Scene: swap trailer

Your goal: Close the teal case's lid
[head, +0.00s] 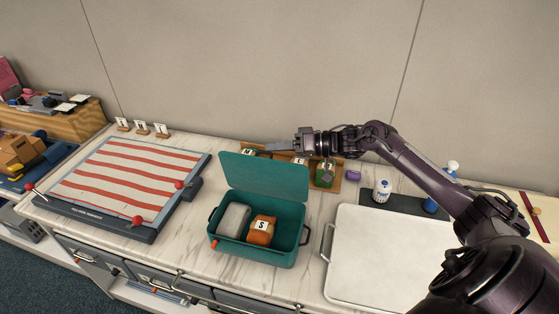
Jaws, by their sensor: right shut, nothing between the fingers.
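The teal case (252,254) stands on the marble counter in the middle of the head view. Its lid (264,178) is up, hinged at the back edge and tilted rearward. Inside the case lie a grey block (234,219) on the left and an orange block with an S label (261,230) on the right. My right gripper (268,147) is shut and empty. It points left, above and behind the top edge of the lid; whether it touches the lid cannot be told. My left gripper is not in view.
A striped board with red knobs (122,183) lies left of the case. A white tray (387,252) is close on the right. Behind the lid is a wooden rack (337,180) with labelled items. A white bottle (382,190) stands right of it.

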